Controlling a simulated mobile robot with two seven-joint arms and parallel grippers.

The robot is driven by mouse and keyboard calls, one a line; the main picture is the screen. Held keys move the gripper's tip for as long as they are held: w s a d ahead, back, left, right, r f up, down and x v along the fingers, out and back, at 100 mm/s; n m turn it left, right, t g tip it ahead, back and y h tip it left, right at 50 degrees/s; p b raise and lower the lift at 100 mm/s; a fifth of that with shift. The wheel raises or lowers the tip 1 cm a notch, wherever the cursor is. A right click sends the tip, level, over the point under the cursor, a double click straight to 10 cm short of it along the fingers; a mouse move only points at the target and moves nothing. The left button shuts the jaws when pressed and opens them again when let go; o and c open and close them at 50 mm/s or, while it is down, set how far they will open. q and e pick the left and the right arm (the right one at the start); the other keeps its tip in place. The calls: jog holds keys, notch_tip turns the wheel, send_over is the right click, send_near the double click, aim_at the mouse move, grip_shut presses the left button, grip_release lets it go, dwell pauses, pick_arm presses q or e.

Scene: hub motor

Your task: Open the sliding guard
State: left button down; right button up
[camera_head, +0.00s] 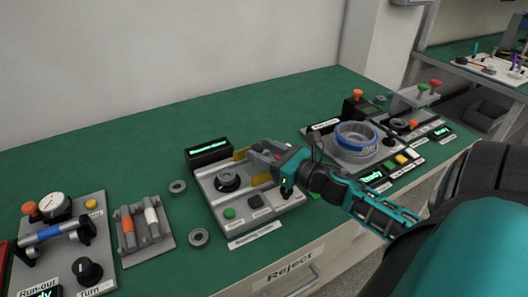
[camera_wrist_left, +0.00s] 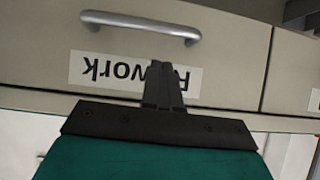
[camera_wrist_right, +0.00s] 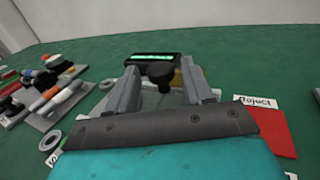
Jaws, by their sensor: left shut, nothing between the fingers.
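The grey station (camera_head: 275,205) stands mid-bench, with a round black part (camera_head: 228,180), a green button and a dark display behind. Yellow plates (camera_head: 241,154) stand beside the round part; they look like parts of the sliding guard, but I cannot tell its exact outline. My right gripper (camera_head: 261,158) is over the right side of this station, close to the yellow plates. In the right wrist view its fingers (camera_wrist_right: 160,88) are apart, with a dark knob-like part (camera_wrist_right: 160,74) visible between them; contact is unclear. My left gripper (camera_wrist_left: 163,85) is shut and empty before a drawer labelled Rework.
Left of the station are loose rings (camera_head: 199,237), a grey tray (camera_head: 160,245) with orange and white cylinders, and a gauge fixture (camera_head: 80,225). Right is another station with a blue-banded ring (camera_head: 356,138). A Reject drawer (camera_head: 310,272) is below the front edge. Back green surface is clear.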

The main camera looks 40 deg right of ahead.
jog(key=shift+o, duration=0.4)
jog(key=shift+s, duration=0.1)
jog(key=shift+s, duration=0.25)
jog(key=s+d+b, duration=0.1)
jog(key=s+d, duration=0.1)
jog(key=s, duration=1)
